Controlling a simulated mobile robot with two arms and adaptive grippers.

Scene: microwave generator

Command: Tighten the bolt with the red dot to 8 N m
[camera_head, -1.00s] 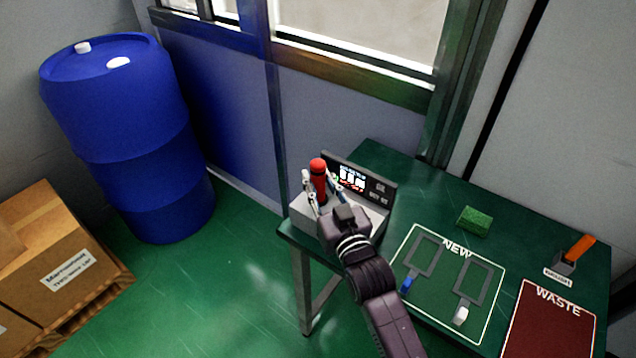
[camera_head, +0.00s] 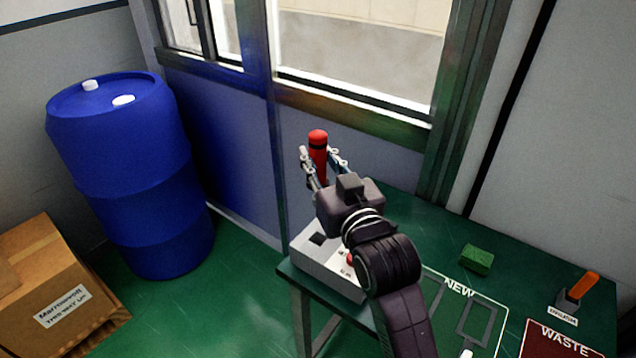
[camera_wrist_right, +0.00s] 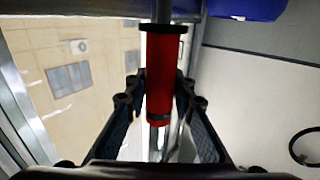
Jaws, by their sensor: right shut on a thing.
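My right gripper (camera_head: 323,168) is shut on a red-handled tool (camera_head: 318,141), which stands roughly upright above the grey box (camera_head: 320,262) at the table's left end. In the right wrist view the red handle (camera_wrist_right: 163,85) sits between the two dark fingers, with a black collar and a metal shaft at the top of the picture. The box has a dark square opening and a small red spot on its top; my arm hides part of it. I see no bolt with a red dot. My left gripper is not in view.
The green table (camera_head: 420,235) carries a green sponge-like block (camera_head: 476,260), an orange-handled brush in a holder (camera_head: 578,290), the NEW area (camera_head: 462,290) and the red WASTE area (camera_head: 550,345). A blue barrel (camera_head: 135,180) and a cardboard box (camera_head: 55,285) stand on the floor at left.

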